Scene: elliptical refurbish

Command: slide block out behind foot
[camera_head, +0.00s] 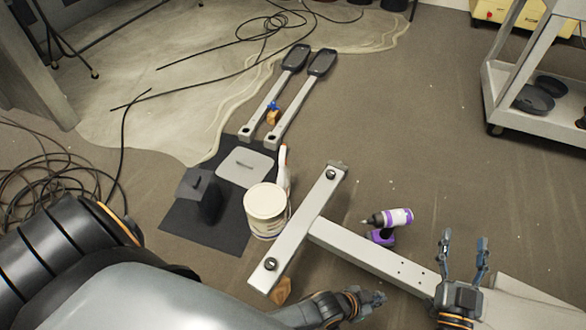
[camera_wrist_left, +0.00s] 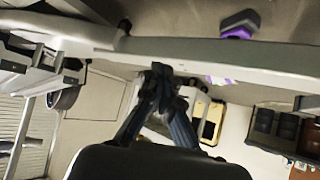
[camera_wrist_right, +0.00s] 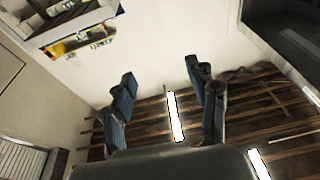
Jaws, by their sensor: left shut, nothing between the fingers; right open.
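A pale grey T-shaped frame lies on the floor, with a foot crossbar (camera_head: 296,236) and a long beam (camera_head: 372,256) running right. A tan wooden block (camera_head: 282,291) shows at the near end of the foot, partly hidden by it. My left gripper (camera_head: 380,298) is shut and empty, right of the block and on the near side of the beam. It also shows shut in the left wrist view (camera_wrist_left: 160,78). My right gripper (camera_head: 465,242) is open and empty near the beam's right end; it also shows open in the right wrist view (camera_wrist_right: 165,85).
A white bucket (camera_head: 266,208) stands beside the foot. A purple and black tool (camera_head: 390,218) lies beyond the beam. Two pedal arms (camera_head: 296,98), a dark mat (camera_head: 228,238) and loose cables (camera_head: 42,170) lie farther off. A cart (camera_head: 535,118) stands at right; mid-floor is clear.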

